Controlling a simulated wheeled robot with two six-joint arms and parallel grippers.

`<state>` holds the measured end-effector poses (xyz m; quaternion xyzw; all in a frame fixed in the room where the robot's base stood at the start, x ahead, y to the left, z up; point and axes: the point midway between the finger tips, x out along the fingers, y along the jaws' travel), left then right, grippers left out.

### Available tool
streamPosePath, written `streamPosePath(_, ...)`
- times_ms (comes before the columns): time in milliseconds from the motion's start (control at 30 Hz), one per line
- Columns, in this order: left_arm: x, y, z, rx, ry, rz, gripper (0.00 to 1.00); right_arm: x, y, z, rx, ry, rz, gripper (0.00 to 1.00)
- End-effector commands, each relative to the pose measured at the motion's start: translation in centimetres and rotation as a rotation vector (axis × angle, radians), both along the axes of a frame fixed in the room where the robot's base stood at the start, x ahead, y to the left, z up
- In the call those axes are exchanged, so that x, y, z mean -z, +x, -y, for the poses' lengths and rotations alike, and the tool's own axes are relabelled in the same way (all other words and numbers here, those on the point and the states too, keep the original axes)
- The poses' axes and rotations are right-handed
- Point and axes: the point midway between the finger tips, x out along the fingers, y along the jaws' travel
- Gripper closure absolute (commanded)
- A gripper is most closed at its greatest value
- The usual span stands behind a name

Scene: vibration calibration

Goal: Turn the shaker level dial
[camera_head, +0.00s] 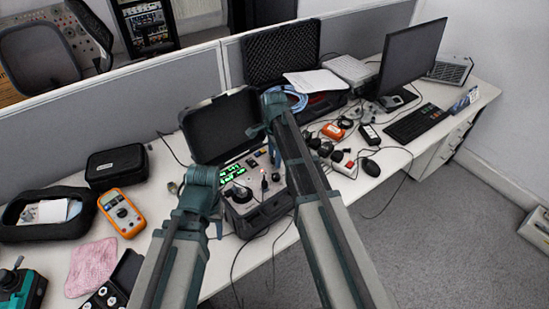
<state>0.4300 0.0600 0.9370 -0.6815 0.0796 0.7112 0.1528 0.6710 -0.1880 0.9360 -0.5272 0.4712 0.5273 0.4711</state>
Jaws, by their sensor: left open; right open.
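The shaker unit (258,211) is a black case with its lid open, standing on the desk. Its panel has a green lit display (232,173) and several dark knobs, including a round dial (239,193) at the lower left. I cannot read which knob is the level dial. My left gripper (203,178) is at the unit's left edge, beside the display, and is open. My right gripper (262,127) is higher and further back, in front of the open lid, and is open. My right arm hides the right side of the unit.
An orange multimeter (121,213), a black case (116,165) and a pink cloth (91,266) lie to the left. Cables and small adapters crowd the desk to the right, before a monitor (411,56) and keyboard (414,122). A grey partition (150,98) stands behind.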

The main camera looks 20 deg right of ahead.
Motion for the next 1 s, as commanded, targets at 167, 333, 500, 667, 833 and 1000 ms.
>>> streamPosePath(167,-0.06,0.00,0.00,0.000,0.000,0.000,0.50,-0.06,0.00,0.00,0.000,0.000,0.000,0.48)
streamPosePath(333,-0.05,0.00,0.00,0.000,0.000,0.000,0.50,-0.05,0.00,0.00,0.000,0.000,0.000,0.78)
streamPosePath(500,-0.05,0.00,0.00,0.000,0.000,0.000,0.50,-0.05,0.00,0.00,0.000,0.000,0.000,1.00)
streamPosePath(667,-0.05,0.00,0.01,0.000,0.000,0.000,0.50,-0.05,0.00,0.00,-0.003,0.000,0.000,1.00)
streamPosePath(833,-0.05,0.00,0.00,0.000,0.000,0.000,0.50,-0.05,0.00,0.00,-0.037,0.000,0.000,1.00)
streamPosePath(1000,-0.05,0.00,0.00,0.000,0.000,0.000,0.50,-0.05,0.00,0.00,-0.131,0.000,0.000,1.00)
